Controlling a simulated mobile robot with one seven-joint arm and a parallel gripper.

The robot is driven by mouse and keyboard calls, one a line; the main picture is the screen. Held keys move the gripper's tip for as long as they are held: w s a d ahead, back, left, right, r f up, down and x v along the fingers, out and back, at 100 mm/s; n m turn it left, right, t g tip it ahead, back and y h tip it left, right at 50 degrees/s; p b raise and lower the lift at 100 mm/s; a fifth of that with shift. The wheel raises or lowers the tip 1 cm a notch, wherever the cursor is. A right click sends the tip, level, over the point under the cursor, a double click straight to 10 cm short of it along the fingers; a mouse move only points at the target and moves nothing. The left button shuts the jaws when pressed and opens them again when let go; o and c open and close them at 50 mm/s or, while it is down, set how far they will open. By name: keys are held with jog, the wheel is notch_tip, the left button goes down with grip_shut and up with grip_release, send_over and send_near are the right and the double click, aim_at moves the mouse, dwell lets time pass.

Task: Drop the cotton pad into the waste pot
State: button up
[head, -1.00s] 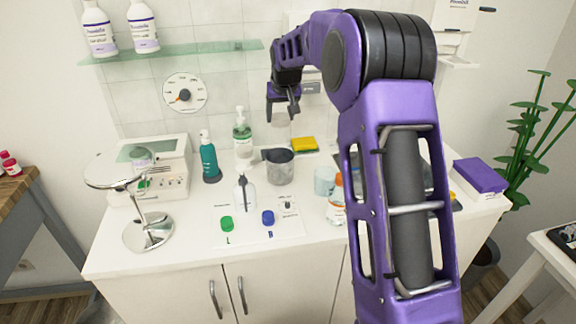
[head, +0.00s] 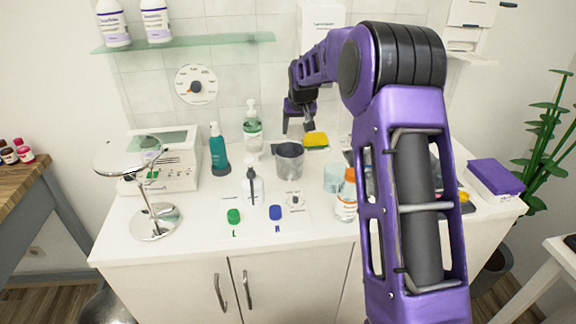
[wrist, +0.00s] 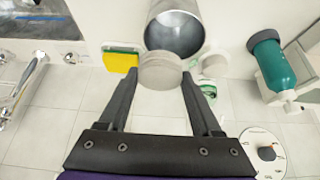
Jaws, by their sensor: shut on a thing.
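The cotton pad (wrist: 160,72) is a pale grey-white round disc between my fingertips in the wrist view. My gripper (head: 298,124) is shut on it and held above the back of the counter. The pad is hard to make out in the head view. The waste pot (head: 289,165) is a grey metal cup standing upright on the counter, below and slightly left of my gripper. In the wrist view its open mouth (wrist: 177,33) shows just beyond the pad, and the pad overlaps its near rim. The pad is outside the pot.
A yellow and green sponge (head: 315,141) lies behind the pot. A pump bottle (head: 252,130) and a teal bottle (head: 218,152) stand to the left. A white bottle (head: 252,188) stands in front, and an orange-capped bottle (head: 346,198) to the right. A round mirror (head: 153,222) stands far left.

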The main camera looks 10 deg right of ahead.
jog(key=o, duration=1.4)
jog(key=shift+c, duration=0.2)
jog(key=v, duration=1.7)
jog(key=shift+r, duration=0.2)
jog(key=shift+s, duration=0.1)
